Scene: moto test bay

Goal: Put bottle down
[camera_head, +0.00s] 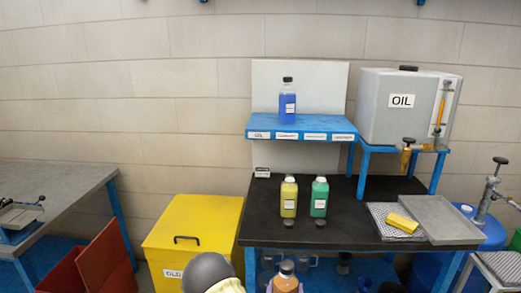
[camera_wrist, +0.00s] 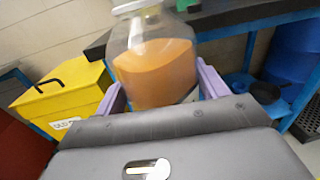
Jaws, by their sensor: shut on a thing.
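A bottle with orange liquid (camera_wrist: 158,72) is held between the purple fingers of my gripper (camera_wrist: 160,88) in the wrist view. In the head view the bottle's top (camera_head: 286,271) shows at the bottom edge, in front of the black-topped bench (camera_head: 350,225). A yellow bottle (camera_head: 289,197) and a green bottle (camera_head: 319,197) stand upright on the bench. A blue bottle (camera_head: 287,101) stands on the blue shelf (camera_head: 300,124).
A yellow bin (camera_head: 193,232) stands left of the bench. A grey tray (camera_head: 447,218) and a yellow sponge (camera_head: 402,223) are at the bench's right. Two dark caps lie before the bottles. The bench's front left is mostly clear. An oil tank (camera_head: 390,105) stands above right.

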